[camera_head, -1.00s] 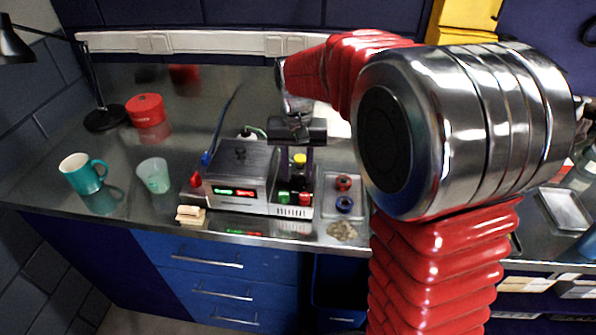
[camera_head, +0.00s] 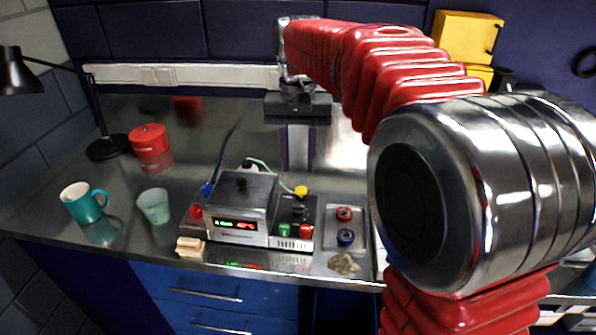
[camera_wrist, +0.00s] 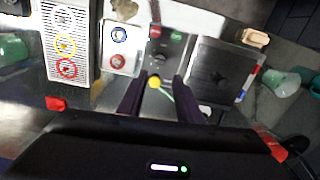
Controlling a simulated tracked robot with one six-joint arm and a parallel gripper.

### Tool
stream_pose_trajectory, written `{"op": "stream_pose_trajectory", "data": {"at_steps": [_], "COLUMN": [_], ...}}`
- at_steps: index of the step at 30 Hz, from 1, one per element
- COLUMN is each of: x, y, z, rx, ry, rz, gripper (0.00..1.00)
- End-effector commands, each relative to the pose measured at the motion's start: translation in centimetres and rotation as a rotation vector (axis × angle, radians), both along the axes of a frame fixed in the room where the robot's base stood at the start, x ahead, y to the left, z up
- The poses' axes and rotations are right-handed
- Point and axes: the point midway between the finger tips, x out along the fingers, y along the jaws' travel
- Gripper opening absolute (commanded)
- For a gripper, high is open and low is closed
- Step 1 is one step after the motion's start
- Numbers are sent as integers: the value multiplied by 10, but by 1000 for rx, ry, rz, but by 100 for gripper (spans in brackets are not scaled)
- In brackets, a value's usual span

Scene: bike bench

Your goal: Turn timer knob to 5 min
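A control panel (camera_head: 291,238) is fixed to the right of a silver box with a lit display. The panel carries a yellow button (camera_head: 301,191), dark knobs (camera_head: 299,211), a green button (camera_head: 284,230) and a red button (camera_head: 306,231). I cannot tell which dark knob is the timer knob, nor read its setting. My gripper (camera_head: 298,170) points down, open and empty, above and behind the panel. In the wrist view its fingers (camera_wrist: 160,77) stand apart, with the yellow button (camera_wrist: 154,81) appearing between their tips and the dark knobs (camera_wrist: 156,52) beyond.
The silver box (camera_head: 243,195) has a dark knob on its lid. A tray (camera_head: 358,224) with red and blue rings lies right of the panel. A teal mug (camera_head: 84,203), green cup (camera_head: 154,206), red tin (camera_head: 148,139) and lamp stand left. A wooden block (camera_head: 191,247) lies near the front edge.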

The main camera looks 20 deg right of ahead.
Motion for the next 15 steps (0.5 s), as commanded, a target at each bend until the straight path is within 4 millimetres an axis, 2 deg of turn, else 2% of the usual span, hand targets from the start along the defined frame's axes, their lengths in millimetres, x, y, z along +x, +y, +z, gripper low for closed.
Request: {"op": "stream_pose_trajectory", "data": {"at_steps": [15], "x": [-4], "y": [0], "z": [4], "rx": [0], "ry": [-9], "rz": [5], "gripper": [32]}}
